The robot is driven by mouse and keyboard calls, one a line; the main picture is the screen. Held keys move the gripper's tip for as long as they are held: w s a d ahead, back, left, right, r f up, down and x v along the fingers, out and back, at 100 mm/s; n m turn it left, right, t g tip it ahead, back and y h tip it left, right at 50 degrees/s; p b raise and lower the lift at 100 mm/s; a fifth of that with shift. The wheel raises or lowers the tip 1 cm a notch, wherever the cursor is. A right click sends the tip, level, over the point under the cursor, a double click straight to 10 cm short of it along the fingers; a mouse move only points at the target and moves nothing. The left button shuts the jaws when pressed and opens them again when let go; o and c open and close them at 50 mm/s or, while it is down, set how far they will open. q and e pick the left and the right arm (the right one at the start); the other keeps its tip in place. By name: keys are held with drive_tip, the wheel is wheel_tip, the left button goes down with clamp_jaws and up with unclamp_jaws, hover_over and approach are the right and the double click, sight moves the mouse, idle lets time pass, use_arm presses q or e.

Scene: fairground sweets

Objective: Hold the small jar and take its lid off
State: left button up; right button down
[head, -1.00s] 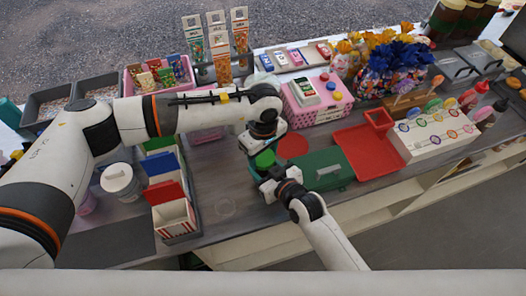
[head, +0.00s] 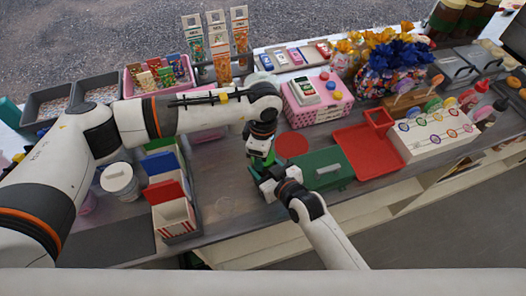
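The small jar's green lid (head: 268,159) shows only in part, right under my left gripper (head: 260,155). The jar's body is hidden between my two grippers. My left gripper points down from above and is at the lid; I cannot tell whether its fingers are shut on it. My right gripper (head: 265,180) comes from the front and is level with the jar, close against it. Its fingertips are hidden, so its grip cannot be made out.
A green mat or box with a pale handle (head: 328,172) lies just right of the grippers, beside a red tray (head: 370,155) and a red disc (head: 292,145). A striped box (head: 174,217) and a white-lidded tub (head: 118,180) stand left. The counter's front edge is close.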

use_arm(q)
drive_tip(key=o, duration=1.1)
drive_tip(key=shift+r, duration=2.3)
drive_tip(key=shift+c, duration=0.4)
drive_tip(key=r+m, duration=0.1)
drive_tip(key=m, duration=0.2)
drive_tip(key=shift+r, duration=0.4)
drive_tip(key=m, duration=0.1)
drive_tip(key=r+m, duration=0.1)
drive_tip(key=m, duration=0.1)
drive_tip(key=shift+r, duration=0.15)
drive_tip(key=shift+m, duration=0.3)
drive_tip(key=shift+f, duration=3.9)
drive_tip(key=shift+c, duration=0.3)
